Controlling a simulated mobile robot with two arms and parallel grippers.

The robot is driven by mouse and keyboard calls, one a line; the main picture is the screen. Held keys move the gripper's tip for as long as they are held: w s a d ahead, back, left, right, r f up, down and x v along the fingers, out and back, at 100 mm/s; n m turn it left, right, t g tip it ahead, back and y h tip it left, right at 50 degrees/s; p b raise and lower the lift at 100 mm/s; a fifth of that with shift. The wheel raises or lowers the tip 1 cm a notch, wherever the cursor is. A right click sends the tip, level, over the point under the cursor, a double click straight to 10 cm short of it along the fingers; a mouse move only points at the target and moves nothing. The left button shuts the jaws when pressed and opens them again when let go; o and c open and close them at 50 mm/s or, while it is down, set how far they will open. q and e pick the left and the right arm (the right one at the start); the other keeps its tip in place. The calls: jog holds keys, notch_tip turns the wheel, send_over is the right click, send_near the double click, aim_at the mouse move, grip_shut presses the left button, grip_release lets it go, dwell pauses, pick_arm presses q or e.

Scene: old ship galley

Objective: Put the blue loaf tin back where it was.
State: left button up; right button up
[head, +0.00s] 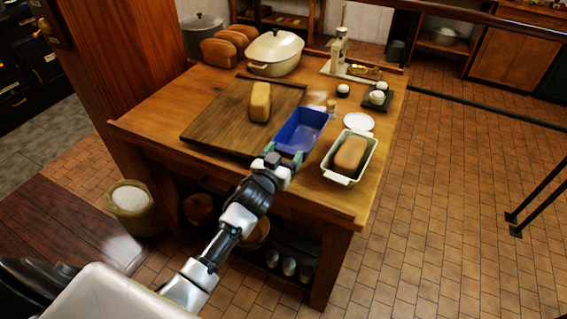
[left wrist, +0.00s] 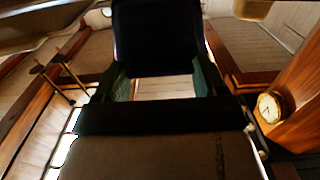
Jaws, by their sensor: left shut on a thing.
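The blue loaf tin (head: 301,131) is in the middle of the head view, over the wooden table, between the dark board and the cream loaf dish. It looks empty. My left gripper (head: 282,158) is shut on its near end. In the left wrist view the tin (left wrist: 158,38) is a dark shape at the top, just beyond my left gripper's two green fingers (left wrist: 161,84). I cannot tell whether the tin rests on the table or hangs slightly above it. My right gripper is in neither view.
A loaf (head: 260,102) stands on the board (head: 213,122) left of the tin. The cream dish (head: 340,178) with a loaf, a white saucer (head: 358,121) and a small jar (head: 331,106) are close on the right. A lidded cream pot (head: 273,54) and scales (head: 340,57) stand behind.

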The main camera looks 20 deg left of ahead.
aim_at(290, 157)
pick_arm(q)
jog(key=shift+a+f, duration=0.1)
jog(key=shift+f, duration=2)
jog(key=o, duration=0.6)
jog(key=shift+f, duration=0.15)
jog(key=o, duration=0.4)
jog(key=shift+r, duration=0.3)
jog(key=s, duration=0.6)
jog(key=s+b, duration=0.1)
jog(key=s, duration=0.5)
jog(key=shift+a+f, duration=0.1)
jog(key=shift+a, duration=0.1)
